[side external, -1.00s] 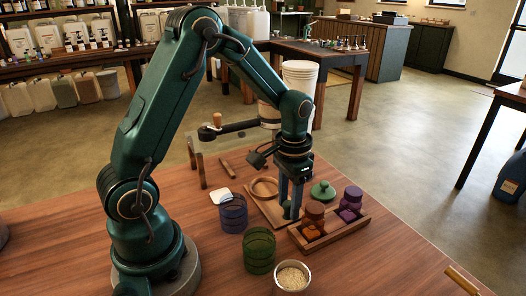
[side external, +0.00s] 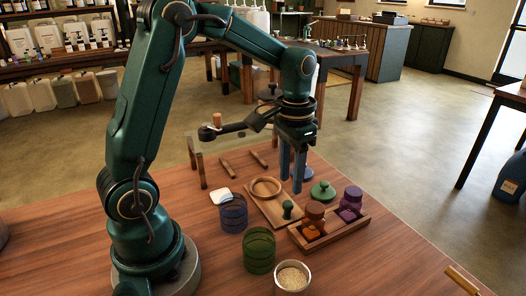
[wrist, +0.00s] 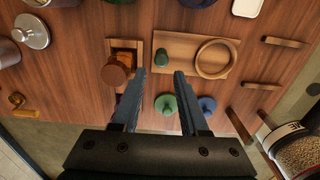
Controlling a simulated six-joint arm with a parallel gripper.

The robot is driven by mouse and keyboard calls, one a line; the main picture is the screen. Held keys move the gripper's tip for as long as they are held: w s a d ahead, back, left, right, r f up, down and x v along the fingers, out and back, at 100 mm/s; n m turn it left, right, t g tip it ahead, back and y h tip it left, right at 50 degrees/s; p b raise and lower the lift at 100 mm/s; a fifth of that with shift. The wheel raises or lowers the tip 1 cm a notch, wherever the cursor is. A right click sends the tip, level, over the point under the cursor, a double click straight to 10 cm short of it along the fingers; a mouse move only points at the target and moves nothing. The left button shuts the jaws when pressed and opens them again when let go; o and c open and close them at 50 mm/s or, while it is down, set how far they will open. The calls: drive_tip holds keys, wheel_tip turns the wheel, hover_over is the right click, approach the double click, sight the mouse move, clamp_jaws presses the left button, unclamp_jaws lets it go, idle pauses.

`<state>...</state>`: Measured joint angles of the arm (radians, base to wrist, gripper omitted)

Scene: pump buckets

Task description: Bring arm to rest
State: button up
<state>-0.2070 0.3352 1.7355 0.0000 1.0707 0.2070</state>
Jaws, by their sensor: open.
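My gripper (side external: 291,184) is open and empty, raised above the table. Its two blue-grey fingers also show apart in the wrist view (wrist: 158,73). A green knobbed piece (side external: 288,207) stands upright on the wooden board (side external: 266,207), beside a wooden ring (side external: 266,187). In the wrist view the green piece (wrist: 161,57) shows just beyond the fingertips, clear of them. A green knobbed lid (side external: 323,190) lies on the table right of the board.
A wooden tray (side external: 335,236) holds an orange-brown jar (side external: 314,215) and a purple jar (side external: 352,198). A blue glass jar (side external: 233,212), a green glass jar (side external: 259,250) and a grain bowl (side external: 292,276) stand in front. A grain-filled bucket (wrist: 298,152) shows at the wrist view's edge.

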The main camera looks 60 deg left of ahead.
drive_tip(key=shift+r, duration=0.25)
drive_tip(key=s+d+r+t, duration=0.2)
drive_tip(key=s, duration=0.4)
drive_tip(key=s+d+r+t, duration=0.3)
drive_tip(key=s, duration=0.3)
drive_tip(key=shift+d+r+t, duration=0.3)
drive_tip(key=shift+d+r, duration=0.05)
